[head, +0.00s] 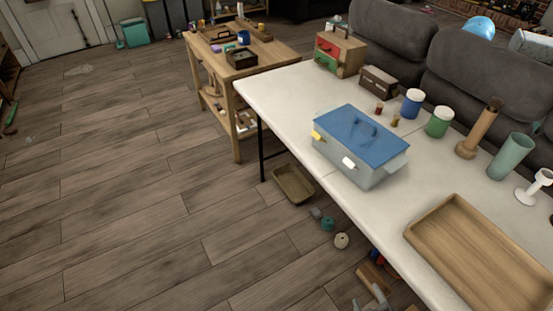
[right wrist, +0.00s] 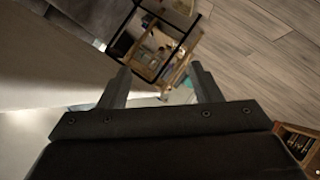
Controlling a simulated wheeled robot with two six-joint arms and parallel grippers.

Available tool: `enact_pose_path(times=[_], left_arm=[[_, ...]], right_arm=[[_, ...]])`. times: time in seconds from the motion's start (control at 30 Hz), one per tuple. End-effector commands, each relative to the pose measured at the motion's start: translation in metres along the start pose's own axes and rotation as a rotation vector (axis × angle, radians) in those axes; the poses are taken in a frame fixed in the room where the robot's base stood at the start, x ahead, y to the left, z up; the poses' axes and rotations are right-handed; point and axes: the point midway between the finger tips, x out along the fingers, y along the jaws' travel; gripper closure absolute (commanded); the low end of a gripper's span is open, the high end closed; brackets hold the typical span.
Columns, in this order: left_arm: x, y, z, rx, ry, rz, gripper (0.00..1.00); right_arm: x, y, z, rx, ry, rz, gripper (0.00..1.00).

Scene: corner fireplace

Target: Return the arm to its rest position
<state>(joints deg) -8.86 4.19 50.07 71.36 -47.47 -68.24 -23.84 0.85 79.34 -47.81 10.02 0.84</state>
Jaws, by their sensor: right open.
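My right gripper (right wrist: 159,70) shows in the right wrist view, its two dark fingers apart with nothing held between them. Beyond the fingers lie a dark-framed shelf, a wooden frame and the plank floor, all at a distance. In the head view I cannot make out either gripper clearly. The white table (head: 284,89) there carries a grey box with a blue lid (head: 360,142), which is closed.
A wooden tray (head: 417,233) lies on the table's near right part. A green cup (head: 511,155), jars and a small drawer box (head: 340,50) stand along the sofa side. A wooden cart (head: 237,110) stands behind.

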Motion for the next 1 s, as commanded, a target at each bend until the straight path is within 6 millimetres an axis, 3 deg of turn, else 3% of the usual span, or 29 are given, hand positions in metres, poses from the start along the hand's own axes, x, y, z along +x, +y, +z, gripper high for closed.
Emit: enact_pose_path(times=[0.03,0.2,0.4,0.5,0.7,1.0], left_arm=[[0.004,-0.016,0.029,-0.043,-0.063,-0.065,0.42],[-0.002,-0.061,0.110,-0.162,-0.227,-0.306,0.42],[-0.021,-0.103,0.183,-0.221,-0.314,-0.565,0.42],[-0.031,-0.117,0.209,-0.225,-0.321,-0.661,0.42],[-0.042,-0.129,0.237,-0.212,-0.303,-0.756,0.42],[-0.045,-0.131,0.243,-0.205,-0.292,-0.776,0.42]], right_arm=[[0.003,-0.020,0.028,0.057,-0.063,-0.028,0.42],[-0.005,-0.077,0.111,0.256,-0.296,-0.110,0.42],[-0.040,-0.147,0.200,0.474,-0.594,-0.195,0.42],[-0.065,-0.177,0.235,0.570,-0.738,-0.228,0.42],[-0.106,-0.215,0.274,0.701,-0.937,-0.264,0.42],[-0.119,-0.224,0.282,0.738,-0.994,-0.272,0.42]])
